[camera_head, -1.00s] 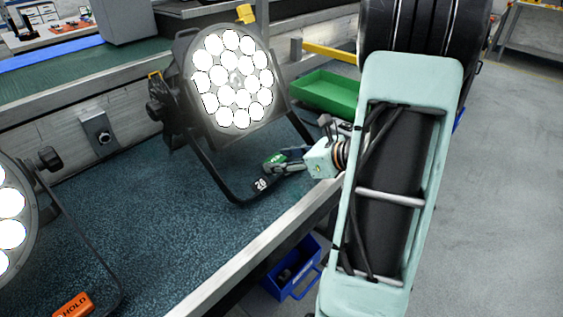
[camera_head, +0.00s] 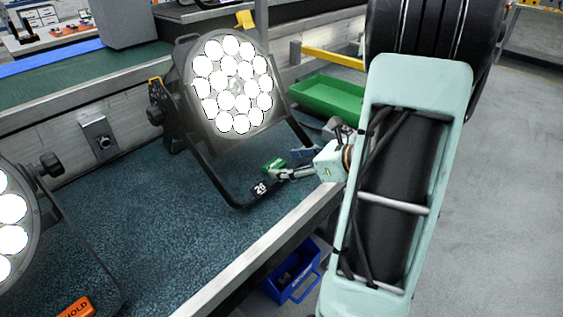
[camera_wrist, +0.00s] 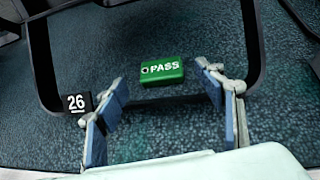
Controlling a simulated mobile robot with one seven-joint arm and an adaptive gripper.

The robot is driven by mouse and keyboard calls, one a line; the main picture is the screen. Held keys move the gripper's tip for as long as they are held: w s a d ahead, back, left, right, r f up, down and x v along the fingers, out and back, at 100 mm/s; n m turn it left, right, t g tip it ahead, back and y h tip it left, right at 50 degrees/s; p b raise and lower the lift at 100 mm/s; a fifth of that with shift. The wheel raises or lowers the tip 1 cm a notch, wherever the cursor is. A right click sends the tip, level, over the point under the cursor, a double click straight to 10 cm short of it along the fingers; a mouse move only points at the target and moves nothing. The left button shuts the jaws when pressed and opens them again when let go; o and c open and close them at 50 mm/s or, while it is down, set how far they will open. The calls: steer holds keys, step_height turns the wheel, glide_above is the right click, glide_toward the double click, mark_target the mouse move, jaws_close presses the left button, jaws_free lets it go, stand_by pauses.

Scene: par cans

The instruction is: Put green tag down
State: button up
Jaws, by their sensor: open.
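The green tag (camera_wrist: 162,70), lettered PASS, lies on the dark speckled mat (camera_wrist: 180,130), inside the black floor bracket of a par can (camera_head: 235,88). In the head view the tag (camera_head: 274,166) shows as a small green patch just beyond my fingers. My gripper (camera_wrist: 168,92) is open, its blue-padded fingers apart and nothing between them. In the wrist view the tag lies a little beyond the fingertips and apart from them. A black number 26 label (camera_wrist: 77,102) sits on the bracket, close to my left finger.
A second par can (camera_head: 14,215) stands at the left with an orange HOLD tag (camera_head: 75,308) near its base. A green bin (camera_head: 328,97) is behind my gripper. A blue bin (camera_head: 292,272) sits below the bench's metal edge (camera_head: 240,262).

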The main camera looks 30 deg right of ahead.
steer(key=p+v, duration=0.2)
steer(key=v, duration=0.7)
steer(key=shift+r, duration=0.1)
